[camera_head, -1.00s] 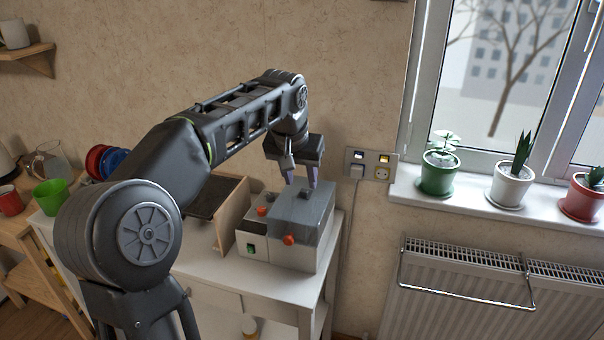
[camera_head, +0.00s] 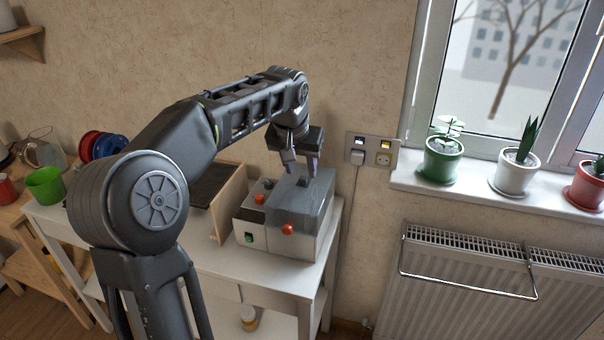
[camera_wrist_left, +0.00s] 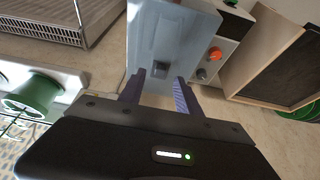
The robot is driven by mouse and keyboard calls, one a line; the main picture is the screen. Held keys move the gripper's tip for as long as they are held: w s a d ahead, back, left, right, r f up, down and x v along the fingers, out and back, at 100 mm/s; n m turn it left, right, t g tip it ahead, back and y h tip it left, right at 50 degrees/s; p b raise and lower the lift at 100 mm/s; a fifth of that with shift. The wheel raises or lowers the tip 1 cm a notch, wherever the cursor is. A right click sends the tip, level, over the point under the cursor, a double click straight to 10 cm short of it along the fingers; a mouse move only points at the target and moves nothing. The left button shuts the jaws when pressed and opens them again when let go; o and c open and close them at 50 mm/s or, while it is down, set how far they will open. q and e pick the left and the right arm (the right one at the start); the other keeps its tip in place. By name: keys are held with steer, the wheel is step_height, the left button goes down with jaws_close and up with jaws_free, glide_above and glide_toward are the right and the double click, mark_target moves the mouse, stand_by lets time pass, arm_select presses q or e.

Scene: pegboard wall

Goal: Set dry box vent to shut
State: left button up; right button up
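The dry box (camera_head: 318,222) is a grey and white box with a bluish see-through cover, on a white table. My left gripper (camera_head: 301,171) is just above the box top, pointing down. In the left wrist view its fingers (camera_wrist_left: 160,90) are apart with nothing between the tips; the dark knob lies just beyond them. My right gripper is not in view.
A brown panel with a wooden frame (camera_head: 229,203) stands left of the box. A socket plate (camera_head: 372,151) with a plug and cord is on the wall behind it. A radiator (camera_head: 470,280) and potted plants on the sill (camera_head: 465,193) are at right.

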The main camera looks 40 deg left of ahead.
mark_target(303, 178)
arm_select(q)
steer(key=shift+x, duration=1.65)
steer(key=shift+c, duration=0.2)
jaws_close()
